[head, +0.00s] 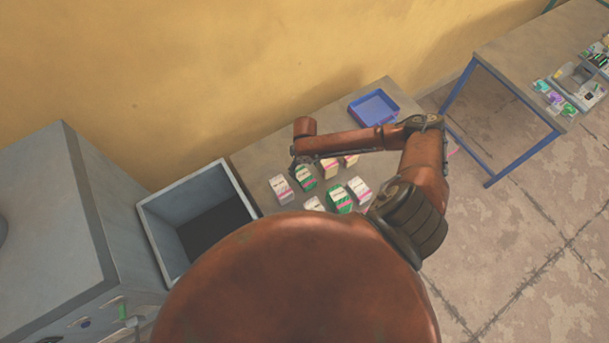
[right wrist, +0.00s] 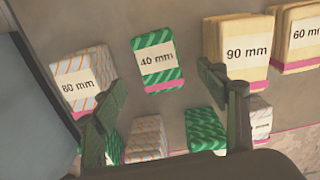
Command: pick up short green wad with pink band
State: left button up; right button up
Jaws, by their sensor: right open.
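A green striped wad (right wrist: 157,62) with a white "40 mm" label and a pink band at its lower edge lies on the table, near the middle of the right wrist view. In the head view it is the green wad (head: 306,180) just below my right gripper (head: 303,163). In the right wrist view my right gripper (right wrist: 161,80) is open and empty, one finger to each side below the wad, apart from it. A second green wad (right wrist: 206,128) shows lower down, partly hidden by my gripper; its label is not readable. My left gripper is not in view.
A striped "80 mm" wad (right wrist: 83,78) stands left of the green one. Cream wads marked "90 mm" (right wrist: 238,48) and "60 mm" (right wrist: 297,35) stand right. A blue tray (head: 374,108) is at the table's back; a grey open bin (head: 165,215) adjoins its left.

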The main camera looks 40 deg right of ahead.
aim_at(305, 176)
jog(key=shift+s+a+f+p, duration=0.1)
jog(key=shift+f+p, duration=0.3)
jog(key=shift+f, duration=1.55)
jog(key=shift+s+f+p, duration=0.1)
jog(key=shift+f+p, duration=0.3)
jog(key=shift+f, duration=1.5)
jog(key=shift+w, duration=0.1)
jog(key=c, duration=1.3)
